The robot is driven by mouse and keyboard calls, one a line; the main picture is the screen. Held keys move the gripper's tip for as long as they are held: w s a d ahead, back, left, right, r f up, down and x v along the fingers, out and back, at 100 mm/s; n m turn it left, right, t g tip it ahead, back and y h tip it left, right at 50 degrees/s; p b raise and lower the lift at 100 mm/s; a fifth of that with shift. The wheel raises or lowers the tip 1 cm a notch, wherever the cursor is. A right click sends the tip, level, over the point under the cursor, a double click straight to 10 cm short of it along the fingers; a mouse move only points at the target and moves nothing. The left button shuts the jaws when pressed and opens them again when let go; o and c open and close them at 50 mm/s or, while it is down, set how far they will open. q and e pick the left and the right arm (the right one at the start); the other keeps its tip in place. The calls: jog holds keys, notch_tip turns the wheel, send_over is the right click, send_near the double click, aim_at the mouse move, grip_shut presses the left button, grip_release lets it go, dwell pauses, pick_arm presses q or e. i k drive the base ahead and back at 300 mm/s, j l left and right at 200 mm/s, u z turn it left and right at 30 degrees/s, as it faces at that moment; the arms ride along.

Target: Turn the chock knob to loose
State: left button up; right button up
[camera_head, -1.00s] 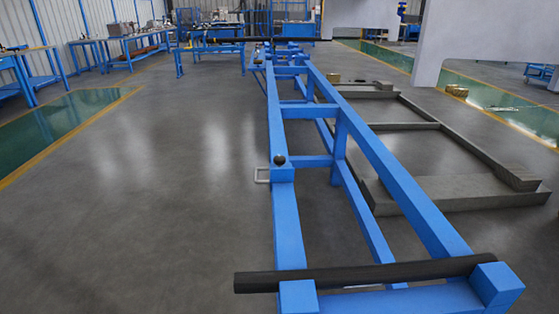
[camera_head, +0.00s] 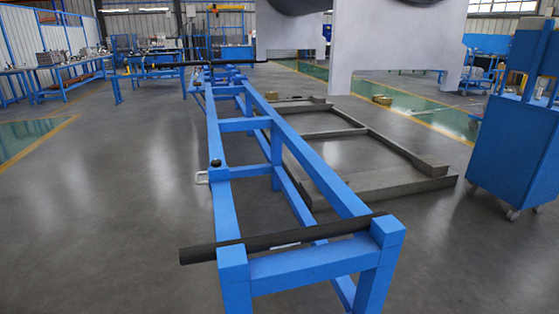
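A small black round knob (camera_head: 216,163) sits on top of the left rail of the long blue frame (camera_head: 224,205), part way along it. A pale metal loop handle (camera_head: 202,178) sticks out to the left, just below the knob. The knob is small in view, and I cannot tell its setting. Neither of my grippers shows in the head view.
A black bar (camera_head: 280,238) lies across the frame's near end and juts out left. A grey floor frame (camera_head: 400,185) lies to the right. A blue wheeled cabinet (camera_head: 515,150) stands at the right edge. The floor left of the blue frame is clear.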

aim_at(215, 163)
jog(key=i+j+z, duration=0.25)
jog(key=j, duration=0.4)
jog(key=i+j+z, duration=0.1)
jog(key=i+j, duration=0.15)
jog(key=i+j+z, duration=0.15)
jog(key=j, duration=0.25)
jog(key=i+j+z, duration=0.1)
jog(key=j, duration=0.3)
